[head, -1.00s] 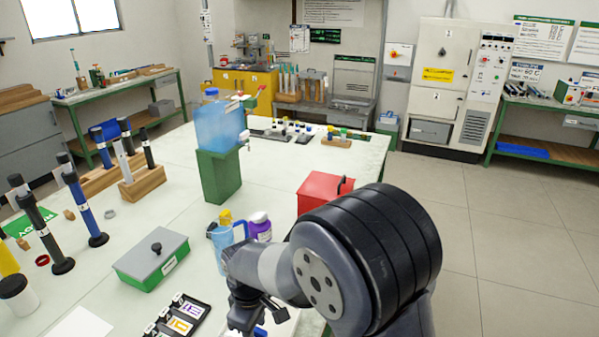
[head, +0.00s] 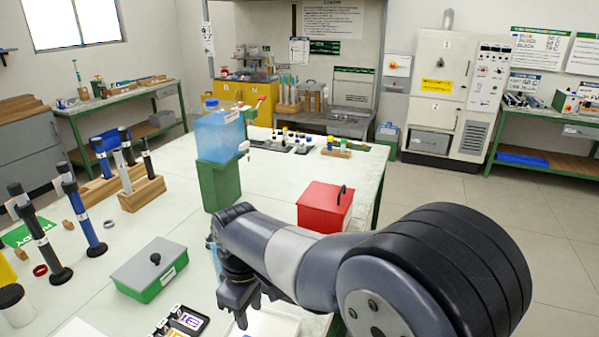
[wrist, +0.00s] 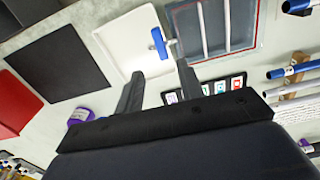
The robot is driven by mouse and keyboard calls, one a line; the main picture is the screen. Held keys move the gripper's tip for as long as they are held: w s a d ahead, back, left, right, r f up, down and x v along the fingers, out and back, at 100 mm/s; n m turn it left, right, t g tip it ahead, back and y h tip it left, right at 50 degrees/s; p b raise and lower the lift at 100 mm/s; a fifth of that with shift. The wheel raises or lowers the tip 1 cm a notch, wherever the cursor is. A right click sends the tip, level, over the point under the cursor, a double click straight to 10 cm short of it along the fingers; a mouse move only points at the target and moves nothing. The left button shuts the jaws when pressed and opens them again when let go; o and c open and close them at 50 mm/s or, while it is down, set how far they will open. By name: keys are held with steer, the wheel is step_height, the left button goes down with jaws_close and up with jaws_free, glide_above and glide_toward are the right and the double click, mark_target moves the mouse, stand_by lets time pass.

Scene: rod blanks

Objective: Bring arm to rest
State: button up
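My gripper (head: 241,305) hangs over the near part of the white table (head: 282,174), pointing down. In the wrist view its two fingers (wrist: 158,88) stand apart with nothing between them. Beyond the fingertips a white tray (wrist: 112,40) lies on the table with a small blue-ended piece (wrist: 158,42) at its edge. The tray also shows partly under my arm in the head view (head: 275,323). Dark and blue rods (head: 85,218) stand upright at the left, some in wooden blocks (head: 142,194).
A red box (head: 322,208) and a green stand with a blue water container (head: 219,134) are behind my arm. A grey-lidded green box (head: 150,268) sits left of my gripper. A black mat (wrist: 58,60) and a divided grey tray (wrist: 215,25) flank the white tray.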

step_height(320, 180, down, 10)
steer(key=shift+f+p, duration=0.1)
steer(key=shift+p, duration=0.2)
steer(key=n, duration=0.3)
steer(key=n+p, duration=0.1)
steer(key=n, duration=0.1)
steer(key=shift+w+n, duration=0.3)
steer(key=shift+d, duration=0.1)
